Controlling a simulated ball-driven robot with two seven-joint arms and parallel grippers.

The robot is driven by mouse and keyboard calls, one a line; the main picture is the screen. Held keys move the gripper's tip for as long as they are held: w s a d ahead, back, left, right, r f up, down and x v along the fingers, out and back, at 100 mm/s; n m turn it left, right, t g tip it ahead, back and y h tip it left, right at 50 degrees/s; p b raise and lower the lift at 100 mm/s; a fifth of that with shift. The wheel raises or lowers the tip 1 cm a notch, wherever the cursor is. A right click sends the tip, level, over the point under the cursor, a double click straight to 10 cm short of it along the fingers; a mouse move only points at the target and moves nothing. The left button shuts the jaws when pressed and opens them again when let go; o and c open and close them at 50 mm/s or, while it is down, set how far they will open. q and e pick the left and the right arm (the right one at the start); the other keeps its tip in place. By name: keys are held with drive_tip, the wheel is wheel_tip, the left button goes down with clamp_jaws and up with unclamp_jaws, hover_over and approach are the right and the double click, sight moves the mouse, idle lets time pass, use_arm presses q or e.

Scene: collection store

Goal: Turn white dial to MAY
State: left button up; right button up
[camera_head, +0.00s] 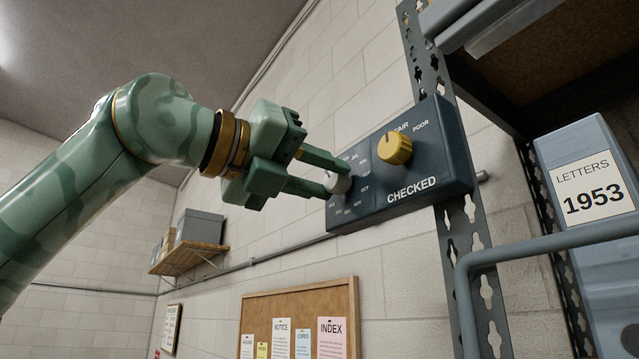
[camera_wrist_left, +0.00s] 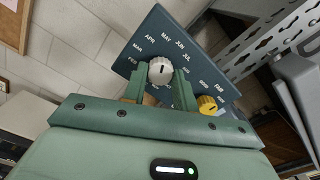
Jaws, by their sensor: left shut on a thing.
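The white dial (camera_head: 341,184) sits on the left half of a dark blue wall box (camera_head: 437,172), with month labels around it. My left gripper (camera_head: 338,177) reaches in from the left, its two fingers closed on the dial's sides. In the left wrist view the white dial (camera_wrist_left: 160,70) shows between the green fingers (camera_wrist_left: 163,82). Its short dark mark points up, roughly towards the MAY label (camera_wrist_left: 166,37); the exact setting is hard to tell. Some lower labels are hidden by the fingers. My right gripper is out of view.
A yellow knob (camera_head: 395,148) with FAIR and POOR labels is right of the white dial, above CHECKED. A perforated metal upright (camera_head: 480,265) stands at the box's right. A grey-blue LETTERS 1953 box (camera_head: 588,165) is farther right. A pinboard (camera_head: 375,300) hangs below.

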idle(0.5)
use_arm(q)
drive_tip(key=o, duration=1)
drive_tip(key=shift+a, duration=0.1)
drive_tip(key=shift+s+a+b, duration=0.25)
drive_tip(key=shift+a+b, duration=0.05)
drive_tip(key=shift+b, duration=0.05)
drive_tip(key=b+v, duration=0.4)
drive_tip(key=v, duration=1.1)
drive_tip(key=shift+s+a, duration=0.1)
drive_tip(key=shift+a, duration=0.1)
